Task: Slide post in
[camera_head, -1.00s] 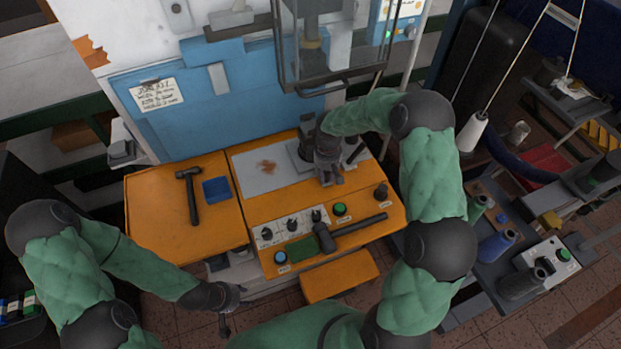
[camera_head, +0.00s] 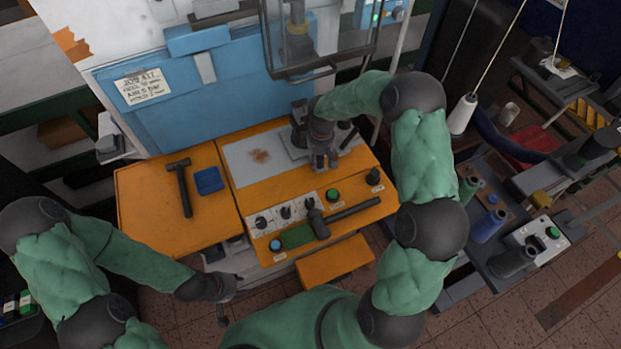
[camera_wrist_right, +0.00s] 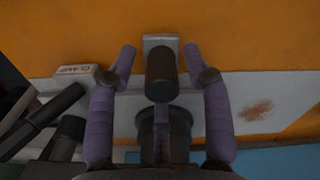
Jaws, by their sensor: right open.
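In the right wrist view, a short dark brown post (camera_wrist_right: 160,72) stands out from a pale metal block at the edge of the grey plate (camera_wrist_right: 245,108). My right gripper (camera_wrist_right: 160,58) is open, with one purple finger on each side of the post and a visible gap to both. A wider dark cylindrical part (camera_wrist_right: 160,125) lies just beyond the post, partly hidden by the gripper. In the head view my right gripper (camera_head: 325,162) is over the machine's plate and hides the post. My left gripper (camera_head: 222,292) hangs low in front of the machine, too small to read.
A hammer (camera_head: 181,188) and a blue tray (camera_head: 209,180) lie on the orange side table. A dark-handled tool (camera_head: 340,215) lies by the knobs and green button (camera_head: 333,195). A clear guard (camera_head: 318,40) hangs above.

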